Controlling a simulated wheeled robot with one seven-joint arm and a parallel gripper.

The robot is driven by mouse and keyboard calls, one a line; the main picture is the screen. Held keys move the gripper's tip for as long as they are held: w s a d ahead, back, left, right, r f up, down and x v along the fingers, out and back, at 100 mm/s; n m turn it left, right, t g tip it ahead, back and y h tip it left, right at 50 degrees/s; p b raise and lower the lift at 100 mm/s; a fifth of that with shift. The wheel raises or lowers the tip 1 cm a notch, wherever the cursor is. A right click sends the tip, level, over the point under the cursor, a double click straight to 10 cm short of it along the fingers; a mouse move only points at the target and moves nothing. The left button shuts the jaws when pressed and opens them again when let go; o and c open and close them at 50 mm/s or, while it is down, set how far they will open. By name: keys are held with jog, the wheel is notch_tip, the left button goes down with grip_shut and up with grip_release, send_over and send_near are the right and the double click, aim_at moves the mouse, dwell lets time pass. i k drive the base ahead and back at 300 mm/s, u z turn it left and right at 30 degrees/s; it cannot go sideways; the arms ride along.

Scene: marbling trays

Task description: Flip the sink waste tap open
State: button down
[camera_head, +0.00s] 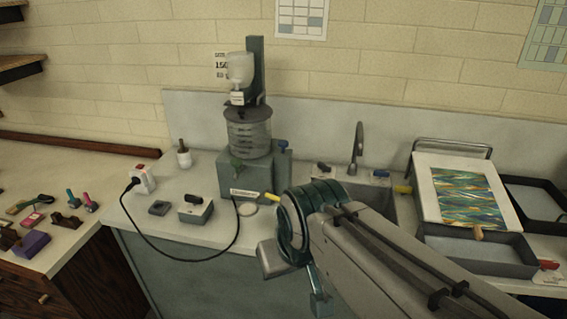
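The sink (384,197) is set into the counter right of centre, and my arm covers its front and left part. A curved grey faucet (357,148) stands behind it. A small dark lever (323,167) is behind the sink at left, and a blue-topped one (380,174) at right. A yellow handle (403,189) is at the sink's right edge, and a yellow piece (272,197) is left of my arm. I cannot tell which is the waste tap. My gripper (320,303) seems to hang below my wrist, in front of the counter; its fingers are not clear.
A grey dispenser with a clear ribbed vessel (249,137) stands left of the sink. A black cable (185,259) loops over the counter's front from a power strip (144,178). A marbled sheet on a white board (427,192) and dark trays (480,256) fill the right.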

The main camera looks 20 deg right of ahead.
aim_at(325, 168)
jog(key=u, duration=0.15)
jog(key=i, duration=0.65)
jog(key=z, duration=0.65)
jog(key=i, duration=0.5)
jog(key=z, duration=0.6)
